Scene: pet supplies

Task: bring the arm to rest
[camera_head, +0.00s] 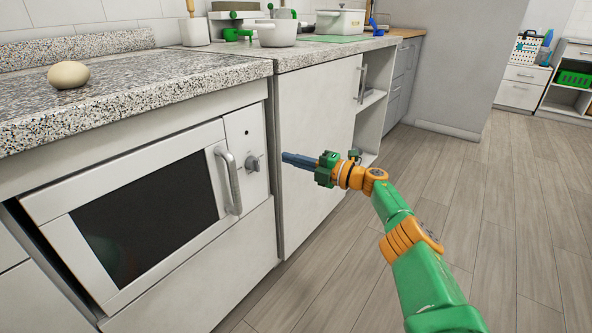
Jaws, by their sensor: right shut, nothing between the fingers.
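My right arm (415,262) is green and orange and comes in from the lower right. It reaches over the floor toward the cabinet fronts. Its gripper (288,158) has dark blue-grey fingers that are shut with nothing between them. The fingers point left, in front of the white cabinet door and to the right of the microwave's knob (253,163). A gap shows between fingertips and knob in the picture; exact depth is hard to tell. My left gripper is not in view.
A built-in microwave (150,205) with a vertical handle (230,182) sits under a speckled countertop (130,85). A round beige object (68,75) lies on the countertop. A white pot (277,33) stands farther back. The wooden floor (510,230) on the right is clear.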

